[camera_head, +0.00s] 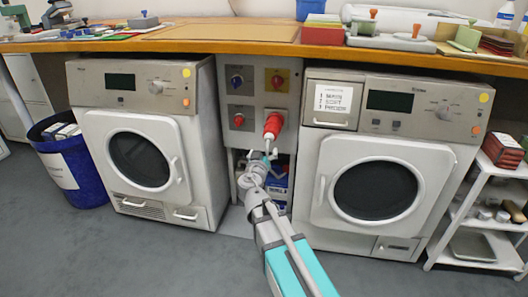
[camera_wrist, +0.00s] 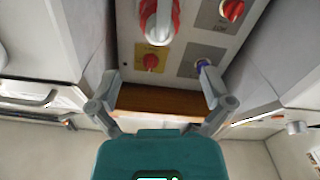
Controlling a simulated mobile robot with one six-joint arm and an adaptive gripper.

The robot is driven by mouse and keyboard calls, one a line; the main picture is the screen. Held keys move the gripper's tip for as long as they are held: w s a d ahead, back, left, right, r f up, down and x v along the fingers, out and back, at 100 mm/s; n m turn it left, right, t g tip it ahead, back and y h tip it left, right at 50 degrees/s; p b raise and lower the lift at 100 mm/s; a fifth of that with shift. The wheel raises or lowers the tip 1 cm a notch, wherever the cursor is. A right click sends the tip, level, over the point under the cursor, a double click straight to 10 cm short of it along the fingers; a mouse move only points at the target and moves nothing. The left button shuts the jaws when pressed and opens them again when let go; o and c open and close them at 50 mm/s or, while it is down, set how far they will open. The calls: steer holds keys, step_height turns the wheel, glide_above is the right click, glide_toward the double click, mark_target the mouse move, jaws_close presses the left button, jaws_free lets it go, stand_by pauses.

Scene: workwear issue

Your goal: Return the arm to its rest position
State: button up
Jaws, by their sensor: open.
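My gripper (camera_head: 262,160) is stretched out toward the control panel (camera_head: 257,92) between the two white machines. In the wrist view, my gripper (camera_wrist: 157,75) has its two fingers spread wide with nothing between them. A red plug with a pale collar (camera_head: 272,126) sits at the panel's lower right. In the wrist view, which looks upside down, the plug (camera_wrist: 160,24) lies beyond the fingertips. The right finger overlaps the blue knob (camera_wrist: 204,66) in the picture; I cannot tell the gap. My arm reaches in from the bottom of the head view.
Front-loading machines stand left (camera_head: 145,150) and right (camera_head: 375,170) of the panel. A wooden worktop (camera_head: 160,45) overhangs them. A blue bin (camera_head: 72,170) stands far left, a white shelf cart (camera_head: 480,220) far right. Grey floor in front is clear.

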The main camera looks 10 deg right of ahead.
steer(key=s+d+f+m+g+h+p, duration=0.2)
steer(key=s+d+f+m+g+p, duration=0.15)
steer(key=s+d+g+p, duration=0.6)
steer(key=s+a+n+g+y+p, duration=0.2)
steer(key=s+n+g+y+p, duration=0.5)
steer(key=s, duration=0.7)
step_height(320, 180, up, 37)
steer(key=m+p, duration=0.2)
steer(key=p, duration=3.4)
steer(key=shift+d+r+g+y, duration=0.15)
steer(key=shift+d+g+y, duration=0.05)
steer(key=shift+g+y, duration=0.15)
steer(key=shift+w+m, duration=0.1)
steer(key=shift+m, duration=0.15)
